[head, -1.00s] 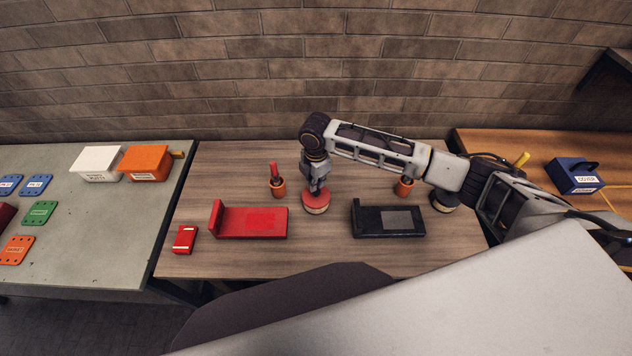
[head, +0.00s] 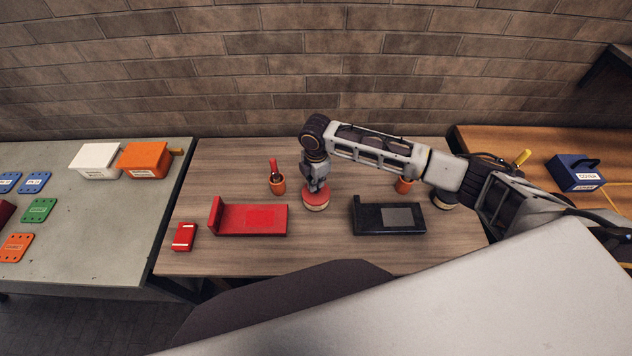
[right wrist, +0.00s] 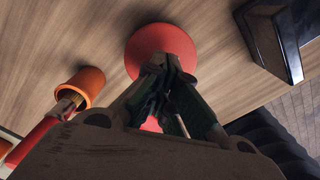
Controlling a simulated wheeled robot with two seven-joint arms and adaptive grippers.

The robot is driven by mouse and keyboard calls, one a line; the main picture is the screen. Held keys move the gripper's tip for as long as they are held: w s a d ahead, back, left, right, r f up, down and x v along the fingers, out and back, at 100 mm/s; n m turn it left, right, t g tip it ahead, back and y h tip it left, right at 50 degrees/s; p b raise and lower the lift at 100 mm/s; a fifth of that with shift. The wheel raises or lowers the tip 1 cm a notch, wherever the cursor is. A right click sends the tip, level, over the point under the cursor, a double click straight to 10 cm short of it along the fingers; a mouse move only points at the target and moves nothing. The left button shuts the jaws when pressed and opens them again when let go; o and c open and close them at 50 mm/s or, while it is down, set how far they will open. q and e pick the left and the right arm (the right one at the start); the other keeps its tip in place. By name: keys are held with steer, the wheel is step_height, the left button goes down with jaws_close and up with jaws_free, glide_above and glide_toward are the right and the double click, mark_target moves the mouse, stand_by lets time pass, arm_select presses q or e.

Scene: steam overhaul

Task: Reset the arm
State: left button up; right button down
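My right gripper (head: 318,187) points down at a red-topped round piece (head: 316,201) with a pale lower rim, on the wooden table. In the right wrist view the fingers (right wrist: 167,65) are close together over the middle of the red disc (right wrist: 160,38). They look shut on its raised centre, which they mostly hide. The piece appears upright and at table level; whether it touches the table is unclear. My left gripper is not in view.
A red tray (head: 250,219) and a black tray (head: 389,215) stand in front. Orange cups (head: 278,186) (head: 404,186) stand behind, and a dark round piece (head: 445,202) is under my arm. A red box (head: 184,237) lies left. The grey bench (head: 90,225) holds boxes and plates.

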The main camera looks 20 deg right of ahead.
steer(key=shift+r, duration=0.1)
stand_by(0.4)
steer(key=shift+r+p, duration=0.8)
steer(key=shift+r, duration=2.65)
steer(key=shift+f, duration=0.1)
